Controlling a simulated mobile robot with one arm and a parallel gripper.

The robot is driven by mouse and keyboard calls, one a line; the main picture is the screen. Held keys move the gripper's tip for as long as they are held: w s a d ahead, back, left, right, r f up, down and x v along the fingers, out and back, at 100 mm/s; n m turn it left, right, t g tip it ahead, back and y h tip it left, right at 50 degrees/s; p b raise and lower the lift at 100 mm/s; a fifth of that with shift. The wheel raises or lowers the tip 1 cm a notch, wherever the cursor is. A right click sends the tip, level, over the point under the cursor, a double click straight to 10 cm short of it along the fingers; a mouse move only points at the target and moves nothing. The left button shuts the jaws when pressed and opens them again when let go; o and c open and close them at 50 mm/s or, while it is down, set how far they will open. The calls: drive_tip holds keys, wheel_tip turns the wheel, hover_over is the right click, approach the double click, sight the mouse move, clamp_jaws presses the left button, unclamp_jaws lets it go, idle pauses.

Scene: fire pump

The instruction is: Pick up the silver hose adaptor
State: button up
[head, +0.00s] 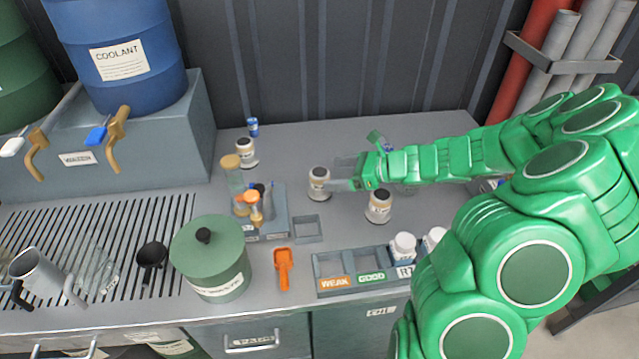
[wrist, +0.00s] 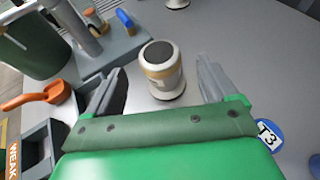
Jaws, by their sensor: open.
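A short pale silver cylinder (head: 319,183) with a dark top and a tan band stands upright on the grey worktop, just left of my gripper (head: 342,185). In the wrist view this cylinder (wrist: 163,62) stands between and slightly beyond the two fingers of my gripper (wrist: 160,78), with clear gaps on both sides. My gripper is open and empty. Similar cylinders stand behind to the left (head: 245,151) and in front to the right (head: 379,206). I cannot tell from markings which is the hose adaptor.
A small rack (head: 268,225) with orange-capped vials stands left of the cylinder. A green lidded pot (head: 210,262), an orange scoop (head: 284,268) and a labelled tray (head: 335,283) with white bottles are nearer the front. A blue coolant drum (head: 118,60) stands back left.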

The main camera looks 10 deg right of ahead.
sight(328, 174)
drive_tip(key=shift+x, duration=2.9)
drive_tip(key=shift+s, duration=0.1)
drive_tip(key=c, duration=1.3)
drive_tip(key=shift+r, duration=0.1)
